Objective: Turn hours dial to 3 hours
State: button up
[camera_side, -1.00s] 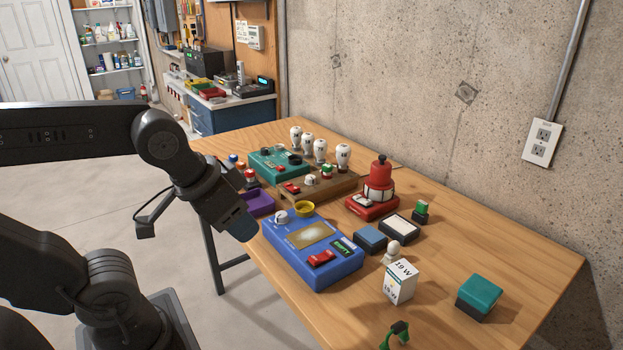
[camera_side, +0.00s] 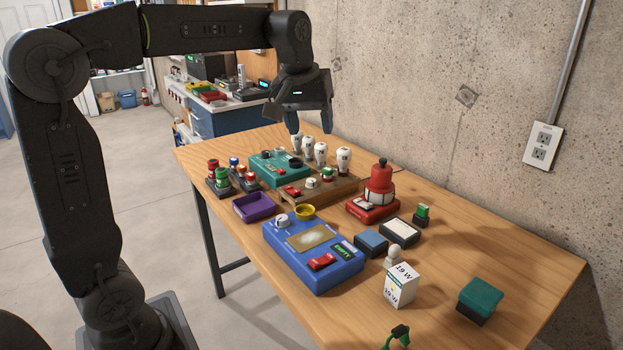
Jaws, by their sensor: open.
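My gripper (camera_side: 310,124) is open and points down, fingers apart and empty. In the picture it is above the row of white bulbs (camera_side: 320,150) at the far side of the table. The blue box (camera_side: 310,270) has a white knob (camera_side: 282,221) at its left corner. A wooden board (camera_side: 338,192) carries a smaller white knob (camera_side: 312,183), and the teal box (camera_side: 270,165) has a black round part (camera_side: 296,163). Labels are too small to read, so I cannot tell which one is the hours dial. My gripper touches none of these knobs.
A red device (camera_side: 378,186), a white carton (camera_side: 400,284) and a teal-topped block (camera_side: 480,298) stand on the table (camera_side: 530,265). A purple tray (camera_side: 255,208) and several coloured buttons (camera_side: 222,176) are at the left edge. The right part of the table is mostly clear.

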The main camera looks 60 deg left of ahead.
jog(key=w+a+f+n+g, duration=0.1)
jog(key=w+a+n, duration=0.2)
jog(key=w+a, duration=0.3)
jog(key=n+g, duration=0.2)
jog(key=n, duration=0.5)
send_over(312, 180)
notch_tip(312, 180, down, 12)
jog(key=r, duration=0.1)
jog(key=shift+h, duration=0.4)
notch_tip(312, 180, down, 14)
jog(key=shift+s, duration=0.1)
jog(key=c, duration=0.9)
